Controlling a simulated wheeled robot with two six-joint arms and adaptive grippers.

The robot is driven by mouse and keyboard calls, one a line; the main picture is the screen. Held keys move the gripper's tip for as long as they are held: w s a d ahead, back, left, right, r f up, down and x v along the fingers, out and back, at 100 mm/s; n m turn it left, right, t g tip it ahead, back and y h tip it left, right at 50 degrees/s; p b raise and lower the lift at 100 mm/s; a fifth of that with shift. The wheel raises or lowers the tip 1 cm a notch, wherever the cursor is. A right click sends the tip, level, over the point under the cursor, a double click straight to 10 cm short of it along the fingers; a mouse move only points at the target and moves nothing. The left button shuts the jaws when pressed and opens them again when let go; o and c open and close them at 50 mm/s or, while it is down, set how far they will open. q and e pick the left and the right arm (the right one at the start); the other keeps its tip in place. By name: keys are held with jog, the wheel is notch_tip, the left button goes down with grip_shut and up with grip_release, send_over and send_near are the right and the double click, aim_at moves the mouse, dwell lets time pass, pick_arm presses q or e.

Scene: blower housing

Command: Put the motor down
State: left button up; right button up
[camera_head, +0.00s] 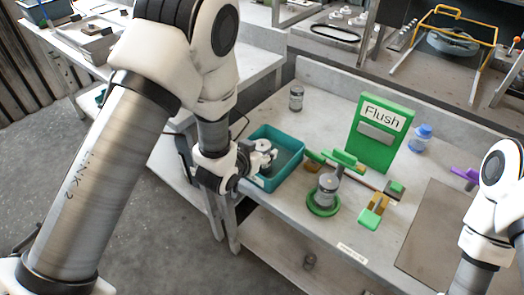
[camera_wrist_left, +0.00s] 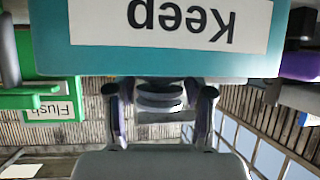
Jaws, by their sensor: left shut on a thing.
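My left gripper (camera_head: 262,156) is at the left side of a teal tray (camera_head: 291,185) on the bench. In the left wrist view, the two fingers of the left gripper (camera_wrist_left: 158,104) are shut on a grey ribbed round thing, the motor (camera_wrist_left: 158,98), of which only part shows. The teal wall of the tray (camera_wrist_left: 55,20), with an upside-down "Keep" label, fills the top of that view.
A grey cylinder stands in a green ring (camera_head: 312,208) right of the tray. A green "Flush" stand (camera_head: 375,150), a blue bottle (camera_head: 420,138) and a grey jar (camera_head: 296,98) stand farther back. Green-and-yellow pieces (camera_head: 373,212) lie nearby. A dark mat (camera_head: 430,240) is bare.

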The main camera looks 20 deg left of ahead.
pick_arm(q)
jog(key=shift+s, duration=0.15)
jog(key=shift+f, duration=0.1)
jog(key=o, duration=1.5)
jog(key=shift+c, duration=0.2)
